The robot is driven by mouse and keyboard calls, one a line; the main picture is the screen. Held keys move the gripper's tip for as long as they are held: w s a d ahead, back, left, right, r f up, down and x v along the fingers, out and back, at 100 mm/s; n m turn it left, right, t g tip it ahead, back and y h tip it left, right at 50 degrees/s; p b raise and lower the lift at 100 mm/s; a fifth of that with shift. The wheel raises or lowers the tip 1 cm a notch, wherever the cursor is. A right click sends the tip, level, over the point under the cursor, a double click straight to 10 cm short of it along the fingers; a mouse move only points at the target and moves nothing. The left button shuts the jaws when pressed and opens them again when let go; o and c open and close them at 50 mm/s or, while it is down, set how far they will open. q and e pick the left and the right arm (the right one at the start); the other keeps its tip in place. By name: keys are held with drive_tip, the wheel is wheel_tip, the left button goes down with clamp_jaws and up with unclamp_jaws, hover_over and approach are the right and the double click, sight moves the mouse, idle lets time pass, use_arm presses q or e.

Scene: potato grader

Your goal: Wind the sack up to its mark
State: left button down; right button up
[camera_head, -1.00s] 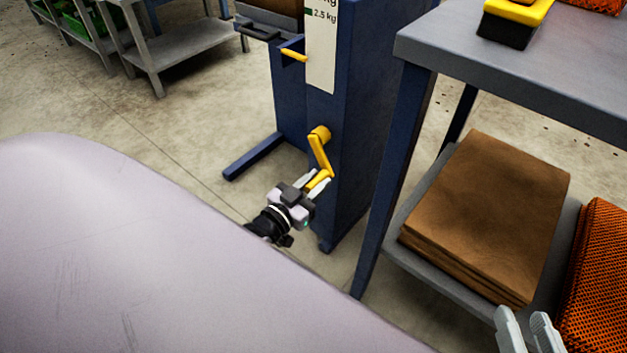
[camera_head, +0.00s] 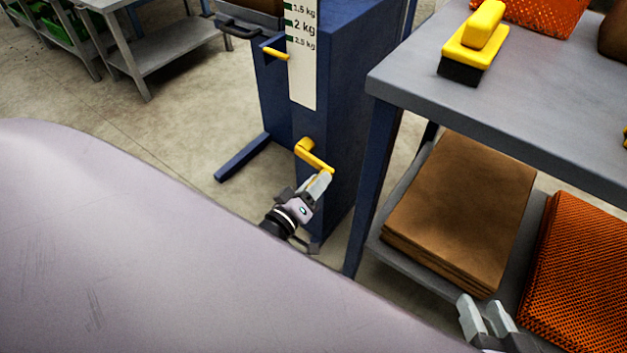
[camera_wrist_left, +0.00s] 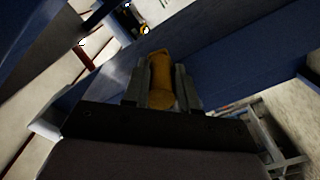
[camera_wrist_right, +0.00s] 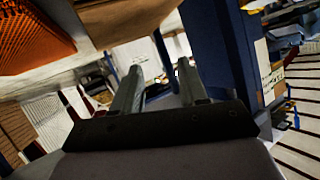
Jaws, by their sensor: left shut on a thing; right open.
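A blue column (camera_head: 345,110) stands at the middle of the head view with a white scale strip (camera_head: 302,70) marked in kilograms and a yellow pointer (camera_head: 274,54). Below is a yellow crank (camera_head: 314,156) on the column's side. My left gripper (camera_head: 320,184) is shut on the crank's handle, which shows between its fingers in the left wrist view (camera_wrist_left: 161,78). The sack (camera_head: 252,8) seems to be the brown thing cut off at the top edge; most of it is out of view. My right gripper (camera_head: 487,318) is open and empty, low at the right.
A grey table (camera_head: 540,110) with blue legs stands right of the column, bearing a yellow-handled brush (camera_head: 475,42). Its lower shelf holds folded brown sacks (camera_head: 462,205) and orange netting (camera_head: 580,270). A grey bench (camera_head: 175,65) stands at the back left.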

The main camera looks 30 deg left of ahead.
use_arm(q)
drive_tip(key=r+n+p, duration=0.1)
drive_tip(key=r+n, duration=0.1)
drive_tip(key=shift+d+r+n, duration=0.2)
drive_tip(key=shift+n, duration=0.2)
drive_tip(key=r+n+p, duration=0.1)
drive_tip(key=n+p, duration=0.1)
drive_tip(key=shift+a+r+n, duration=0.25)
drive_tip(key=shift+r+n, duration=0.05)
drive_tip(key=shift+r, duration=0.1)
drive_tip(key=shift+a+r, duration=0.15)
drive_tip(key=shift+r, duration=0.15)
drive_tip(key=shift+w+a+r, duration=0.1)
use_arm(e)
drive_tip(key=d, duration=0.1)
drive_tip(key=h, duration=0.1)
drive_tip(key=s+d, duration=0.1)
drive_tip(key=shift+d+r+n+h, duration=0.3)
drive_tip(key=shift+d+r+h, duration=0.05)
drive_tip(key=shift+r+h, duration=0.05)
use_arm(q)
drive_tip(key=c, duration=0.9)
unclamp_jaws()
drive_tip(key=shift+a, duration=0.1)
use_arm(e)
drive_tip(key=shift+s, duration=0.1)
use_arm(q)
drive_tip(key=shift+s, duration=0.2)
